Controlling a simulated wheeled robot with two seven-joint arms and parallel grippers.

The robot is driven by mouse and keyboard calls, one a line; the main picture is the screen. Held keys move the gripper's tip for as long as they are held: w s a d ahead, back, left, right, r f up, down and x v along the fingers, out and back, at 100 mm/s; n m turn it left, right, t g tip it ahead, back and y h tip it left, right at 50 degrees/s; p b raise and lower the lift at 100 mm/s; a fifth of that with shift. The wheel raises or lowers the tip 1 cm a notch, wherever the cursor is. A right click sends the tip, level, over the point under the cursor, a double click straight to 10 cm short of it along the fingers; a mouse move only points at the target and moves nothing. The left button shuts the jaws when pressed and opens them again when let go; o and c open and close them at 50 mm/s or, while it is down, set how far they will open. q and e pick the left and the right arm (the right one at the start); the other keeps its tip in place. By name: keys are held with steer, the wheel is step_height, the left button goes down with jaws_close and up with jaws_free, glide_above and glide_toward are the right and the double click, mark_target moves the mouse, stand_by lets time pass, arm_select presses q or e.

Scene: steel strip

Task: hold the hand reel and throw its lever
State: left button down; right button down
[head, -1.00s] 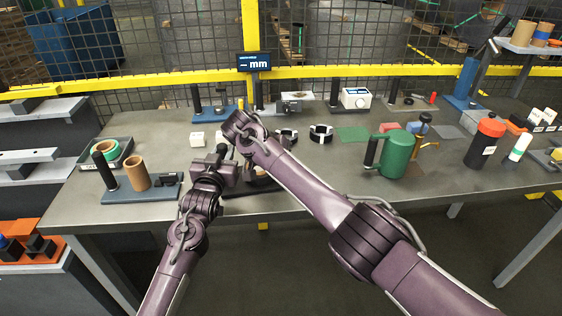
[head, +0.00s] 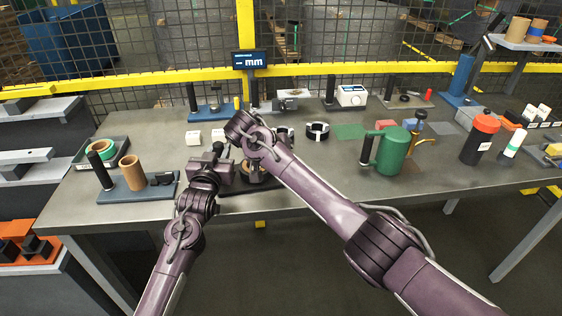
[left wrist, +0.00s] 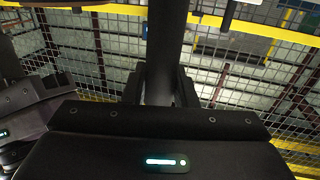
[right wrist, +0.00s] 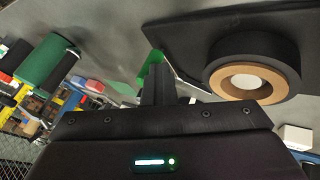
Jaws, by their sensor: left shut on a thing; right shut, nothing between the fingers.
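The hand reel has a dark flat base (head: 262,187) at the bench's front edge, partly hidden behind my right arm in the head view. Its black and tan roll with a pale centre (right wrist: 285,78) shows in the right wrist view. My left gripper (head: 216,162) is shut on the reel's upright black handle (head: 218,148); the handle (left wrist: 167,50) stands between the fingers in the left wrist view. A green lever (right wrist: 151,72) shows beside the roll. My right gripper (right wrist: 158,88) is shut and empty, its tips close to the lever; I cannot tell if they touch.
A dark stand with a cardboard roll (head: 131,173) sits to the left. A green jug-like can (head: 392,152) stands to the right. Small white blocks (head: 194,138) and a black ring (head: 318,131) lie behind. Bare bench (head: 320,175) lies right of my right arm.

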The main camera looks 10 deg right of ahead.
arm_select(q)
steer(key=shift+f, duration=0.4)
arm_select(e)
steer(key=shift+s+d+n+t+y, duration=0.2)
steer(key=shift+d+n+t+y, duration=0.15)
steer(key=shift+d+n, duration=0.55)
arm_select(q)
steer(key=shift+d, duration=0.1)
arm_select(e)
steer(key=shift+d, duration=1.2)
steer(key=shift+w+d+f+n+t+y, duration=0.15)
steer(key=shift+d+n+t+y, duration=0.4)
steer(key=shift+n, duration=0.65)
arm_select(q)
steer(key=shift+s+d+r, duration=0.1)
arm_select(e)
steer(key=shift+w+d+n+t+y, duration=0.2)
steer(key=shift+d+n+t+y, duration=0.25)
steer(key=shift+n, duration=0.35)
steer(key=shift+w+d+r+n, duration=0.15)
steer(key=shift+w+r+n, duration=0.05)
steer(key=shift+n, duration=0.1)
steer(key=shift+y, duration=0.25)
steer(key=shift+w+d, duration=0.15)
steer(key=shift+d, duration=0.1)
